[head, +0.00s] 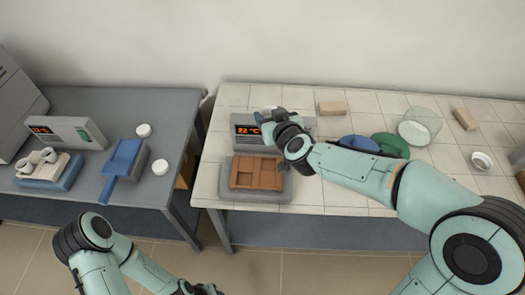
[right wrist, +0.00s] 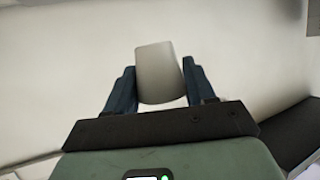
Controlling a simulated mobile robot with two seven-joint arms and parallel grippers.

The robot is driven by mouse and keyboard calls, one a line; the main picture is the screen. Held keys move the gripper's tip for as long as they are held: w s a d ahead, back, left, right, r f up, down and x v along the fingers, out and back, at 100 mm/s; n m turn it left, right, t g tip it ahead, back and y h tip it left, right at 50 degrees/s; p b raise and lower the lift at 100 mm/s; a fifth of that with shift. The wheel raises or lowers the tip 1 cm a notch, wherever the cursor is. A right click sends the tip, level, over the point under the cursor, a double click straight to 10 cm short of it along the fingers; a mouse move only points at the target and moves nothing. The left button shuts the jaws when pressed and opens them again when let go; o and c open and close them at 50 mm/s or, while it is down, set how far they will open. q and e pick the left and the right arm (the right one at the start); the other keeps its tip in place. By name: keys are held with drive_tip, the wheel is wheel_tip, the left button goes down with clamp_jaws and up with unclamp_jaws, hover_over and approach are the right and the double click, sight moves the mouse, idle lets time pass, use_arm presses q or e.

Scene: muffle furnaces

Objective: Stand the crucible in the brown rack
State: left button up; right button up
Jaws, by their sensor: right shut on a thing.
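The crucible (right wrist: 158,72), a pale grey tapered cup, is between the two dark fingers of my right gripper (right wrist: 160,90) in the right wrist view. It leans slightly there. In the head view my right gripper (head: 264,122) is above the back of the brown rack, in front of a lit display. The brown rack (head: 257,173) has several square compartments and lies on a grey base (head: 255,193) on the tiled table. The gripper is apart from the rack. Only a dark bit of my left wrist end shows at the bottom edge; its fingers cannot be made out.
A blue dish (head: 359,144) and a green dish (head: 391,146) lie right of the rack, partly behind my right arm. The left table (head: 110,101) holds a blue-handled tool and crucibles.

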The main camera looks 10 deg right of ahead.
wheel_tip(320, 180, down, 9)
drive_tip(key=b, duration=0.8)
hover_over(269, 166)
wheel_tip(269, 166, down, 6)
drive_tip(key=shift+s+r, duration=0.1)
drive_tip(key=shift+r, duration=0.05)
use_arm(q)
drive_tip(key=s+f+b, duration=0.1)
drive_tip(key=s+f, duration=0.3)
drive_tip(key=f, duration=0.6)
drive_tip(key=shift+f+b, duration=0.3)
drive_tip(key=shift+b, duration=0.1)
use_arm(e)
drive_tip(key=shift+f, duration=2.6)
use_arm(q)
drive_tip(key=shift+f, duration=0.1)
use_arm(e)
drive_tip(key=shift+f, duration=0.1)
drive_tip(key=o, duration=0.7)
drive_tip(key=shift+f, duration=0.1)
drive_tip(key=o, duration=0.4)
drive_tip(key=shift+c, duration=0.2)
